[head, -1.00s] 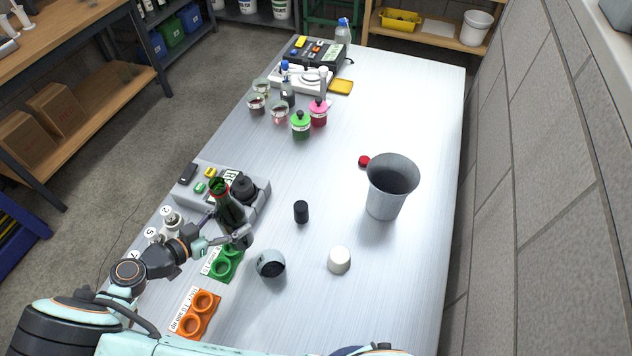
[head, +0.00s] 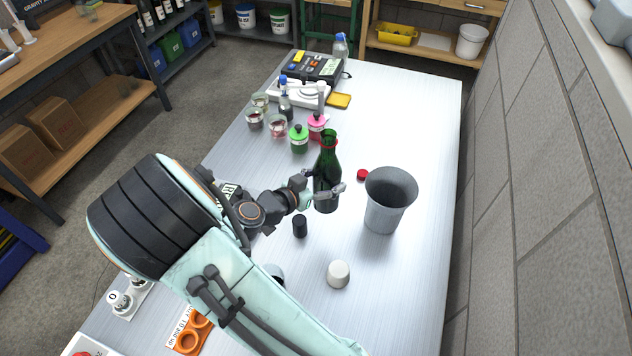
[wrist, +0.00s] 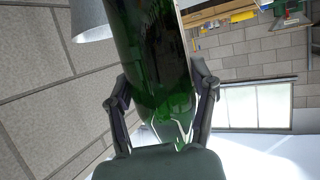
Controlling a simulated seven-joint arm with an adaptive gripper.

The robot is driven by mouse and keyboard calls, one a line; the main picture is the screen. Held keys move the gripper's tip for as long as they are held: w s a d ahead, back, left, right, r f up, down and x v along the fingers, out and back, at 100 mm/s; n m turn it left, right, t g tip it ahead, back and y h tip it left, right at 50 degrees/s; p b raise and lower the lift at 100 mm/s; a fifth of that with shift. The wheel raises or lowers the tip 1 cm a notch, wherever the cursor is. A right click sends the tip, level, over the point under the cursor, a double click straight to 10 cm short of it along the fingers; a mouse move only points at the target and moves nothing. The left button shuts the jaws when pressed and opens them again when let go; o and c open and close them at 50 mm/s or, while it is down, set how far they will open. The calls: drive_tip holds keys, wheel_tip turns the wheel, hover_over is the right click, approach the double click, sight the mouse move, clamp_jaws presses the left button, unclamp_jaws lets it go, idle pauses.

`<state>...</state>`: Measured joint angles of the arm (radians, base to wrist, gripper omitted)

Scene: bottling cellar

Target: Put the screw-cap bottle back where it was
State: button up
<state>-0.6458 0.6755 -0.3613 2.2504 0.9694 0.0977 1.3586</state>
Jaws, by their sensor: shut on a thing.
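The screw-cap bottle (head: 327,177) is dark green glass with a red band near its mouth. It stands upright in my gripper (head: 327,194), over the middle of the table, to the left of the grey bucket. My gripper is shut around its lower body. In the wrist view the green bottle (wrist: 150,62) fills the space between the two fingers (wrist: 160,95). I cannot tell whether its base touches the table.
The grey bucket (head: 389,202) stands close right of the bottle, with a red cap (head: 362,174) between. A black cylinder (head: 300,226) and a white cup (head: 339,274) are nearer. My arm hides the left side.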

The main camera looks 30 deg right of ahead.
drive_tip(key=shift+w+d+f, duration=0.6)
drive_tip(key=shift+w+f, duration=1.3)
drive_tip(key=shift+f, duration=0.1)
drive_tip(key=shift+w+d+f, duration=0.55)
drive_tip(key=shift+w+f, duration=1.35)
drive_tip(key=shift+f, duration=0.1)
drive_tip(key=shift+w+d+f, duration=0.6)
drive_tip(key=shift+w+f, duration=1.3)
drive_tip(key=shift+f, duration=0.1)
drive_tip(key=shift+f, duration=0.15)
drive_tip(key=o, duration=1.2)
